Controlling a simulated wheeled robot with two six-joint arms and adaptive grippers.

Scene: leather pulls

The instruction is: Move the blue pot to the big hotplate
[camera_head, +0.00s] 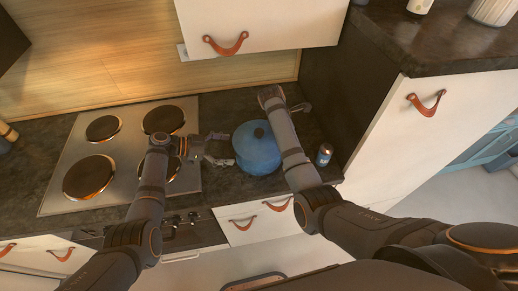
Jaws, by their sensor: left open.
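The blue pot (256,152) with its lid and dark knob stands upright on the dark counter, right of the hob. My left gripper (222,148) is open at the pot's left side, its fingers pointing at it; I cannot tell if they touch. The front-left hotplate (89,177) looks the largest and is empty. The back-right hotplate (164,120) is also bare. The front-right hotplate (172,168) is partly hidden by my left arm. My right forearm passes over the pot's right edge; my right gripper (298,107) is behind the pot, its jaws unclear.
The steel hob (60,198) also carries a small back-left hotplate (104,128). A small blue can (324,154) stands right of the pot. A white wall cabinet (255,22) with a leather pull hangs above. A tall cabinet side (345,80) bounds the counter at right.

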